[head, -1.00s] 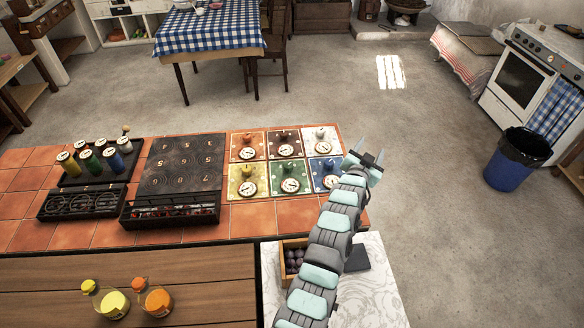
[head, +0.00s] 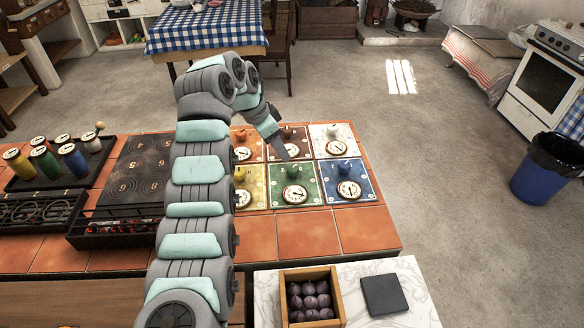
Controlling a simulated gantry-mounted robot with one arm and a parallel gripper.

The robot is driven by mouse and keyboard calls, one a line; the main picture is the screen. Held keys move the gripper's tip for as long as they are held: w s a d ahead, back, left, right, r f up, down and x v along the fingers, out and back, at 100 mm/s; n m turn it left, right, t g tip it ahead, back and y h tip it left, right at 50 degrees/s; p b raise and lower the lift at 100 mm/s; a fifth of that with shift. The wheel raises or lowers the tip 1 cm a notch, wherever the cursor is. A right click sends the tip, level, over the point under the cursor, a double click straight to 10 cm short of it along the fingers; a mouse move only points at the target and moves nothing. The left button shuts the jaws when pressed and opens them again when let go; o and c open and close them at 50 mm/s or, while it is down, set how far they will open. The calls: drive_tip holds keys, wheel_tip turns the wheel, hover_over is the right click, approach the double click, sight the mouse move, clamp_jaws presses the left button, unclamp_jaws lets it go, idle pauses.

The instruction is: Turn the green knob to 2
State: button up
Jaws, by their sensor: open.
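The green panel (head: 311,193) is the middle one in the front row of coloured panels on the tiled counter. Its green knob (head: 294,171) stands behind a round white dial (head: 295,194). The dial's marks are too small to read. My gripper (head: 284,155) is open and empty, pointing down to the right, with its fingers just behind the green knob in the picture. I cannot tell whether it touches the knob. The fingers are seen nearly edge-on.
The yellow panel (head: 257,193) is left of the green one, the blue panel (head: 369,190) right. Orange, brown and white panels (head: 343,131) lie behind. My arm partly covers the black hotplate (head: 137,170). A crate of dark balls (head: 334,293) stands in front.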

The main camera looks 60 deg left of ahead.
sight(292, 168)
drive_tip(key=b+x, duration=0.2)
drive_tip(key=x, duration=0.8)
drive_tip(key=shift+w+r+b, duration=0.1)
drive_tip(key=shift+b, duration=0.25)
drive_tip(key=shift+c, duration=0.4)
clamp_jaws()
